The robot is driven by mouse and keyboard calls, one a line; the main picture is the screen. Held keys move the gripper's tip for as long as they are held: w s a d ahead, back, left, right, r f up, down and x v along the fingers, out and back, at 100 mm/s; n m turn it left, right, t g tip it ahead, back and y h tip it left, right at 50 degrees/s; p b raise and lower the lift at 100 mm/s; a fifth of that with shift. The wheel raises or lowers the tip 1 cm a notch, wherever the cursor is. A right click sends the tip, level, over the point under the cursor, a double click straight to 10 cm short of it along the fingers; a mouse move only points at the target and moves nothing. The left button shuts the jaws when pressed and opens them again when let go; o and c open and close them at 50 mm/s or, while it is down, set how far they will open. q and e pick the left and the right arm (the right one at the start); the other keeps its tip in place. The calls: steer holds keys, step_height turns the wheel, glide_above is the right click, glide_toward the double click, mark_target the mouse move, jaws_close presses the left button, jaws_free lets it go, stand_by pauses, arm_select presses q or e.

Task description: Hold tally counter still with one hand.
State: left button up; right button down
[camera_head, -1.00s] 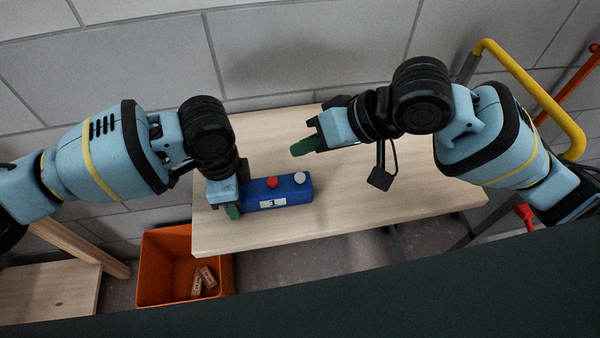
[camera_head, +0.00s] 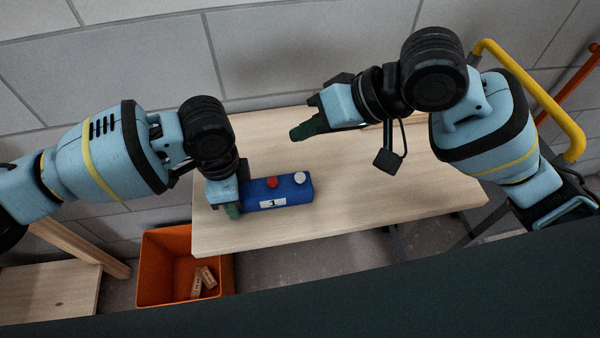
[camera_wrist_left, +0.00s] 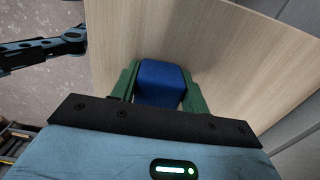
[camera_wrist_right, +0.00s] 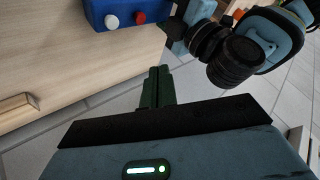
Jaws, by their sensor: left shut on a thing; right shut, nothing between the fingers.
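The tally counter (camera_head: 285,191) is a blue block with a red button, a white button and a small white display that reads 1. It lies on the pale wooden table near its front left. My left gripper (camera_head: 233,209) is shut on its left end; the left wrist view shows the blue end (camera_wrist_left: 160,84) between both green fingers. My right gripper (camera_head: 297,133) is shut and empty, raised above and behind the counter, apart from it. In the right wrist view the counter (camera_wrist_right: 119,12) shows at the top edge, beyond the closed green fingers (camera_wrist_right: 158,75).
An orange bin (camera_head: 160,268) with a few wooden blocks (camera_head: 203,281) stands below the table's left front. The table (camera_head: 400,205) is clear right of the counter. A grey block wall (camera_head: 300,50) stands behind. A yellow rail (camera_head: 530,85) is at the right.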

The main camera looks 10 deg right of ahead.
glide_above(306, 183)
steer(key=shift+f, duration=4.35)
steer(key=shift+f, duration=0.15)
steer(key=shift+f, duration=0.25)
steer(key=shift+f, duration=0.55)
steer(key=shift+r, duration=1)
steer(key=shift+r, duration=0.1)
steer(key=shift+r, duration=2.4)
